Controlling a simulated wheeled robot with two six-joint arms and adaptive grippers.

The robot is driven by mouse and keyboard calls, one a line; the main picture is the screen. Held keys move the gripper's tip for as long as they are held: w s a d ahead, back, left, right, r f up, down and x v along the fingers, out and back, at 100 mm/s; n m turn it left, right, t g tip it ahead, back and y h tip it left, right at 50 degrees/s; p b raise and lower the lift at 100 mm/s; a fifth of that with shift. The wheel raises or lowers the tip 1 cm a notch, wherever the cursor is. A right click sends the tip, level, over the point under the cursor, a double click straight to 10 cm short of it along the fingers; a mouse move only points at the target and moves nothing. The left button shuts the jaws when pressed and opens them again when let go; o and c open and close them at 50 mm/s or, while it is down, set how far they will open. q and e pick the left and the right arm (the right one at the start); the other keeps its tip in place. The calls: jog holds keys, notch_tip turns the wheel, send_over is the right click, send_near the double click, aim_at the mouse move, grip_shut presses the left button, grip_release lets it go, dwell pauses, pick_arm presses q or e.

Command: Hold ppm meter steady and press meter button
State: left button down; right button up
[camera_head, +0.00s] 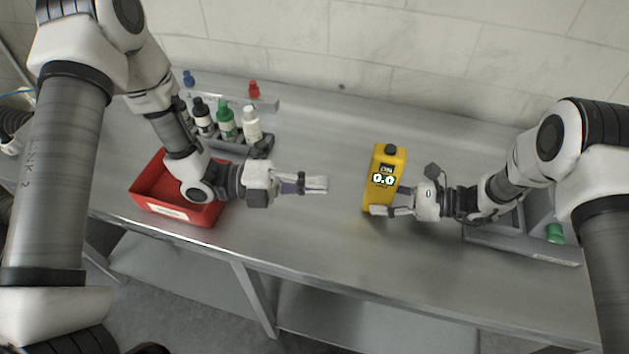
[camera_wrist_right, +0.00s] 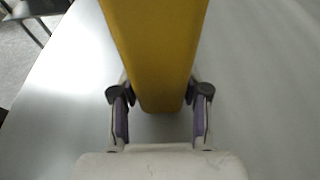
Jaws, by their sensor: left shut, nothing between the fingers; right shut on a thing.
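The yellow ppm meter (camera_head: 383,174) stands upright on the metal table, with a display reading 0.0 and a dark knob or button on top. My right gripper (camera_head: 388,201) is shut on its lower part from the right. In the right wrist view the meter's yellow side (camera_wrist_right: 153,50) lies between the two fingers of the right gripper (camera_wrist_right: 160,103). My left gripper (camera_head: 325,185) is shut and empty, its fingertips pointing right toward the meter with a clear gap between them. The left gripper is not seen in the right wrist view.
A red bin (camera_head: 160,184) sits at the left under my left arm. Several bottles, including a green bottle (camera_head: 226,122), stand in a rack behind it. A grey tray (camera_head: 500,240) with a green cap (camera_head: 555,234) is at the right. The table front centre is clear.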

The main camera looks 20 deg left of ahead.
jog(key=o, duration=0.9)
jog(key=shift+o, duration=0.2)
